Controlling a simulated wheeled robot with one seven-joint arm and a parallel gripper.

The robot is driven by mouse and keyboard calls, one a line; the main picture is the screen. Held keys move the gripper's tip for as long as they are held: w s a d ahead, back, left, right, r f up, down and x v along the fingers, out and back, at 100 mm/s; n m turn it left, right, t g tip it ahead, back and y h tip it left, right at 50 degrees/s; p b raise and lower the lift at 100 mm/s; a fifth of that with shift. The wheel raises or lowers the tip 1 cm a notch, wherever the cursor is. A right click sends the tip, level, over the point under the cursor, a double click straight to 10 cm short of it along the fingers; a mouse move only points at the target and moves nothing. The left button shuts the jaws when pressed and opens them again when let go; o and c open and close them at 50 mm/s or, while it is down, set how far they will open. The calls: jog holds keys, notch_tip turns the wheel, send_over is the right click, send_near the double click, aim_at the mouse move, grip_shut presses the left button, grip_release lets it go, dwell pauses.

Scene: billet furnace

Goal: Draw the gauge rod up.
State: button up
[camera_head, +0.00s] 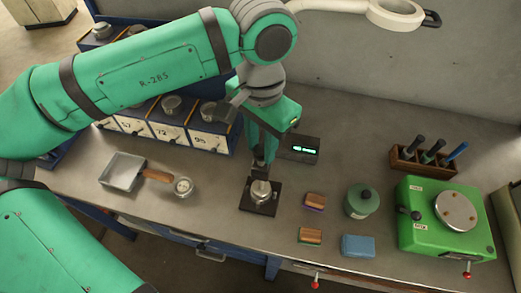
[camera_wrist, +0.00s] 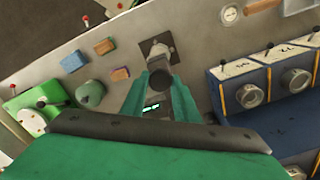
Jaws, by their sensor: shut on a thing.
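The gauge rod (camera_head: 259,168) is a dark upright rod with a light metal part below it, over a black square base plate (camera_head: 270,208) on the bench. My gripper (camera_head: 262,150) points down above the plate and is shut on the rod's upper part. In the wrist view, the rod's grey round body (camera_wrist: 158,54) shows just beyond my gripper's green fingers (camera_wrist: 160,76), with the black plate (camera_wrist: 146,45) behind it. The fingers hide part of the rod. I cannot tell how far the rod stands in its base.
A small digital display (camera_head: 304,149) stands close behind the plate. A scoop (camera_head: 123,171) and a round dial (camera_head: 183,186) lie left. Coloured blocks (camera_head: 310,235), a green pot (camera_head: 361,203) and a green machine (camera_head: 430,220) stand right.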

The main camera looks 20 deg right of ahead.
jog(key=shift+r, duration=3.45)
jog(key=o, duration=0.9)
jog(key=shift+c, duration=0.2)
jog(key=shift+r, duration=0.15)
notch_tip(320, 180, up, 6)
jog(key=shift+f, duration=0.1)
